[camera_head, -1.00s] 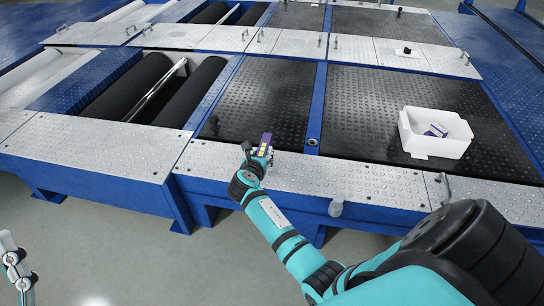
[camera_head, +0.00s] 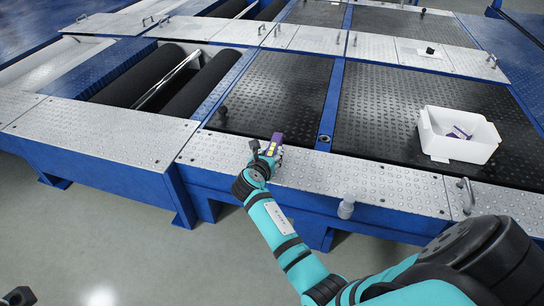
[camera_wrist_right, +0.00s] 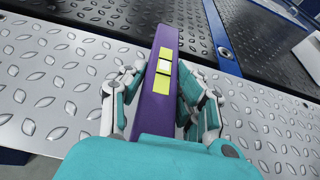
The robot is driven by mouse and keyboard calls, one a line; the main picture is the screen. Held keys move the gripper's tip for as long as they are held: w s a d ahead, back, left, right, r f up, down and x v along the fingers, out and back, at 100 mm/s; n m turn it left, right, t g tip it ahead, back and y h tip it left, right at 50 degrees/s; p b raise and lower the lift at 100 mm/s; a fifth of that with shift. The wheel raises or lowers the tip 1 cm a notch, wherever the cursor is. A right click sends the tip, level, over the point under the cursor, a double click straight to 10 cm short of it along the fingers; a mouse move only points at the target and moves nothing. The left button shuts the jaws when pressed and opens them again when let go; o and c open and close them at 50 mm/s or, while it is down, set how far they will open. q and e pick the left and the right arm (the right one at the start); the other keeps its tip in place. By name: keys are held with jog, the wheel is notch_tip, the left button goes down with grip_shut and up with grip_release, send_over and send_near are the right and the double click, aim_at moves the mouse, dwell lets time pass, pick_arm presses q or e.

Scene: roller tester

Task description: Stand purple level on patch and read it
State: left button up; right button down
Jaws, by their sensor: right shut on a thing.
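The purple level (camera_wrist_right: 158,105) is a long bar with yellow-green vial windows, seen in the right wrist view. My right gripper (camera_wrist_right: 160,92) is shut on it, with fingers on both sides. In the head view, the purple level (camera_head: 277,138) sticks up out of my right gripper (camera_head: 267,153), over the silver tread plate (camera_head: 330,176) at the near edge of the machine. I cannot tell whether it touches the plate. The vial bubbles are too small to read. No marked patch stands out. Only a dark bit of my left gripper (camera_head: 18,296) shows in the bottom left corner.
A white bin (camera_head: 458,150) with purple-and-white items stands on the black tread plate at right. A dark knob (camera_head: 223,113) is left of the level. Black rollers (camera_head: 205,80) lie in an open pit. A pale cylinder (camera_head: 346,207) sits at the front edge.

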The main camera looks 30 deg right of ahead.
jog(key=shift+f, duration=0.2)
jog(key=c, duration=1)
grip_release()
jog(key=shift+o, duration=0.2)
